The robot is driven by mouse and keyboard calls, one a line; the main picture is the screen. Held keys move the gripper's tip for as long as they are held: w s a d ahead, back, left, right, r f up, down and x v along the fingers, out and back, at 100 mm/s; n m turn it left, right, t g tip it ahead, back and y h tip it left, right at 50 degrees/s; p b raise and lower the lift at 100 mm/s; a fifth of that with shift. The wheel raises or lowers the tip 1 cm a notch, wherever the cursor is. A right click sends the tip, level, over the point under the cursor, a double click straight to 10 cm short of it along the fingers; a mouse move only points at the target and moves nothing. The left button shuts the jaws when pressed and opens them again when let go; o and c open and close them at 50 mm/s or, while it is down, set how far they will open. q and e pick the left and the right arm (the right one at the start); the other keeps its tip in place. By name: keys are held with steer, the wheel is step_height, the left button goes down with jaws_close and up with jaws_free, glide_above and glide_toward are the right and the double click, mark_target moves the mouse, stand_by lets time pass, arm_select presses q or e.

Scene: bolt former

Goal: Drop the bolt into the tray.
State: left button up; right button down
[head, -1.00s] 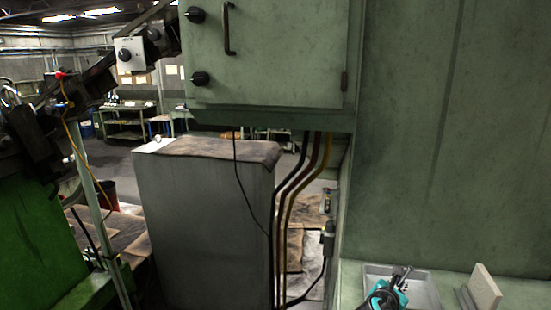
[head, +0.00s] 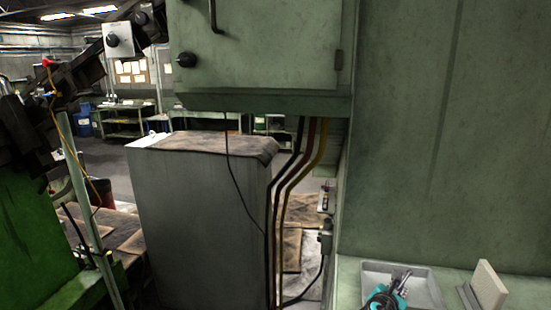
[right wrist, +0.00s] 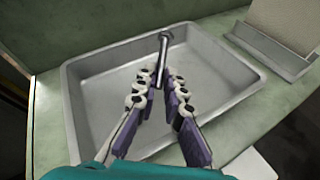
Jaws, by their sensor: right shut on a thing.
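The grey metal tray (head: 432,290) sits on a green ledge at the lower right of the head view. It fills much of the right wrist view (right wrist: 84,112) and looks empty inside. My right gripper (head: 402,277) is over the tray, with its teal body at the bottom edge of the head view. In the right wrist view its fingers (right wrist: 160,82) are shut on a small metal bolt (right wrist: 163,52), which points away from the fingertips, above the tray floor. The bolt is too small to make out in the head view. My left gripper is not in view.
A beige plate in a holder (head: 488,287) stands right of the tray. A tall green machine wall (head: 440,140) rises behind the ledge. A green cabinet (head: 260,50) and a grey box (head: 200,220) stand to the left, with hanging cables (head: 285,190) between.

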steer(key=c, duration=1.5)
jaws_free()
steer(key=shift+c, duration=0.2)
steer(key=v, duration=1.2)
